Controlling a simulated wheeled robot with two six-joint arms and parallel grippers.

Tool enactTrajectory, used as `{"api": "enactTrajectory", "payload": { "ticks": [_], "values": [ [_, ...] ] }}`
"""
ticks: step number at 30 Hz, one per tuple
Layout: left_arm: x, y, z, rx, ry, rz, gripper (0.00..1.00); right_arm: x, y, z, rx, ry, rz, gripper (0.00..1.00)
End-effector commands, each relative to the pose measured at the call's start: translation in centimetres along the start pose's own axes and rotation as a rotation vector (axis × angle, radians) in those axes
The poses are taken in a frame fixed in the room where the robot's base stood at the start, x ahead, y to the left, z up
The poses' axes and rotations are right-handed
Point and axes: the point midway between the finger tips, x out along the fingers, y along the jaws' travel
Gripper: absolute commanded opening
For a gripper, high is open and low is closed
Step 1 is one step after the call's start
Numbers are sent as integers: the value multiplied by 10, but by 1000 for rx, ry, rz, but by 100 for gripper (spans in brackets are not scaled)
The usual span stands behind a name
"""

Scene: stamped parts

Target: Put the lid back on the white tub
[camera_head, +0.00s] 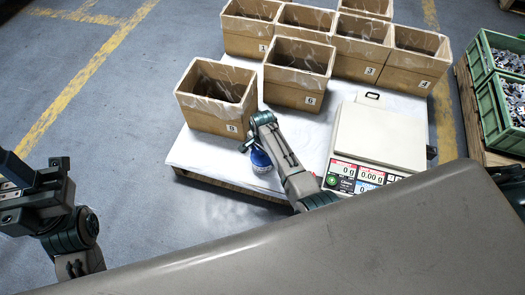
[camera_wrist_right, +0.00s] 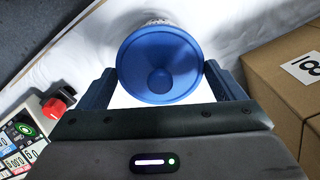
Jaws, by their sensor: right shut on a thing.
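My right gripper (camera_wrist_right: 160,85) has its two fingers on either side of a round blue piece (camera_wrist_right: 160,60), with a raised rim and a small round centre. It looks like the lid. A whitish, ridged edge shows just beyond it, too little to identify. I cannot make out a separate white tub, or whether the blue piece rests on one. My left gripper (camera_head: 12,178) is at the left edge, away from the table; its fingers are unclear.
A scale (camera_head: 380,135) with a lit display stands right of my right arm. Several numbered cardboard boxes (camera_head: 208,112) with plastic liners stand behind. A red knob (camera_wrist_right: 58,106) is near the scale. Green crates (camera_head: 482,62) of metal parts are at far right. White sheet (camera_head: 200,152) is bare at left.

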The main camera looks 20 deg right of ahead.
Motion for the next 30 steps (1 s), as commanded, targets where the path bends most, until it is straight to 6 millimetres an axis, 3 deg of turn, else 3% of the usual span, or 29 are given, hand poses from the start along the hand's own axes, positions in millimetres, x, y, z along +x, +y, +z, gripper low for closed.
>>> {"api": "enactTrajectory", "payload": {
  "ticks": [30],
  "values": [
    [7,-1,-1,0,0,0,36,1,0,0,0,0,-1,68]
  ]
}}
